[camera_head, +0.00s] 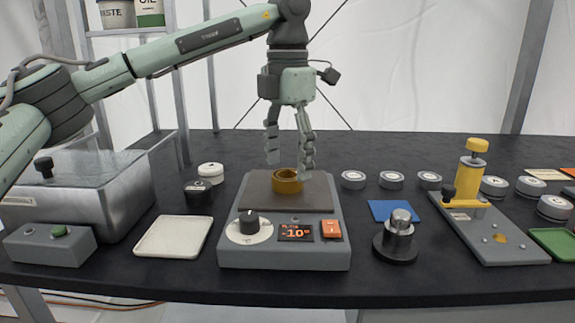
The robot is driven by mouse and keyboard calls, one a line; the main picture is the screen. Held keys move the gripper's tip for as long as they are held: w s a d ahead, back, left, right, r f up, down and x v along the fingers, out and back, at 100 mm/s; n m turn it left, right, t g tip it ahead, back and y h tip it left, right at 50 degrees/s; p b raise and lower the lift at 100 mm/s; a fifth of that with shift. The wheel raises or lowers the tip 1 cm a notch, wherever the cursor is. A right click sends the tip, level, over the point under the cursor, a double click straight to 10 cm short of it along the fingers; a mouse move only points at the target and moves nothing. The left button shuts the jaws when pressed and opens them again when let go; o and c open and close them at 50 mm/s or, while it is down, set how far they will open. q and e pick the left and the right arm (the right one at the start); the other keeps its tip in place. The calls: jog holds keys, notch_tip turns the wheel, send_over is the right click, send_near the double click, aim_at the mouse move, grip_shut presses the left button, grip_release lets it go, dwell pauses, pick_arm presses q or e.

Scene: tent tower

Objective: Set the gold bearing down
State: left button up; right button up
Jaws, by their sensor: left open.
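The gold bearing (286,181) is a short ring. It rests on the dark top plate (310,203) of a grey device with a dial and a small orange display. My left gripper (289,153) points down just above the bearing, its fingers apart and empty. The fingertips look slightly above or behind the ring; I cannot tell if they touch it. My right gripper is not in view.
A cream tray (173,237) lies left of the device. A metal box (85,190) stands at the far left. To the right are a blue pad (393,210), a metal weight (398,240), several grey discs and a yellow press (471,182).

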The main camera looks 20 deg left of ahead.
pick_arm(q)
notch_tip(320, 180, up, 11)
jog(key=p, duration=0.1)
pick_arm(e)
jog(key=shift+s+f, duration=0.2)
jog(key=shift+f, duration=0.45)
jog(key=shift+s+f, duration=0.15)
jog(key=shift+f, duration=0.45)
pick_arm(q)
jog(key=shift+f, duration=0.1)
dwell(1.0)
